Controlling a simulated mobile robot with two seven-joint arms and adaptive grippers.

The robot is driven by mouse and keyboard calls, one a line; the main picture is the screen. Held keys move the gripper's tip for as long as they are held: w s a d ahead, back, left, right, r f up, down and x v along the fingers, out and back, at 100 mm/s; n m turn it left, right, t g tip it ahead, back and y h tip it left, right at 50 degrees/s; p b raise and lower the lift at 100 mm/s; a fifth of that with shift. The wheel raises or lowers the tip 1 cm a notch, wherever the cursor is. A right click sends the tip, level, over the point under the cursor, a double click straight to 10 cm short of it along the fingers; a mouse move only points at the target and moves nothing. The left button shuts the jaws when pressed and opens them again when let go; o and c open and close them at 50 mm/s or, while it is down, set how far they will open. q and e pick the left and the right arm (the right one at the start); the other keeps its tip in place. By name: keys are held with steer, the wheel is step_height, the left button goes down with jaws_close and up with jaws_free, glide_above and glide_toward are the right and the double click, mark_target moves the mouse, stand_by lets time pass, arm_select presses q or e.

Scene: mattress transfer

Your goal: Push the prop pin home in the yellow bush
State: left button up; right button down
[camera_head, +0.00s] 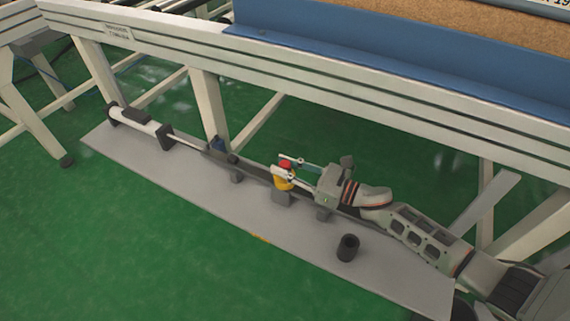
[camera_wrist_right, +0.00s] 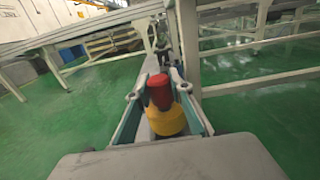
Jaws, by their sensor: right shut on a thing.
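The prop pin shows a red head (camera_head: 285,164) on top of the yellow bush (camera_head: 283,183), which sits on a grey block on the long plate. In the right wrist view the red head (camera_wrist_right: 159,92) stands between the fingers, with the yellow bush (camera_wrist_right: 165,121) just below it. My right gripper (camera_head: 284,164) reaches in from the right, its fingers on either side of the red head and shut on it. The pin's shank is hidden, so its depth in the bush cannot be told. My left gripper is not in view.
The long grey plate (camera_head: 200,182) lies on the green floor under the table frame (camera_head: 205,95). A cylinder with a rod (camera_head: 140,122) lies at its left. A dark hollow sleeve (camera_head: 347,248) stands on the plate right of the bush. The front floor is clear.

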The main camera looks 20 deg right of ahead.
steer(key=shift+s+f, duration=0.1)
steer(key=shift+f, duration=0.6)
steer(key=c, duration=1.7)
jaws_free()
steer(key=shift+s+f, duration=0.1)
steer(key=v, duration=0.7)
steer(key=shift+s+d, duration=0.3)
steer(key=shift+s, duration=0.05)
steer(key=shift+r, duration=0.25)
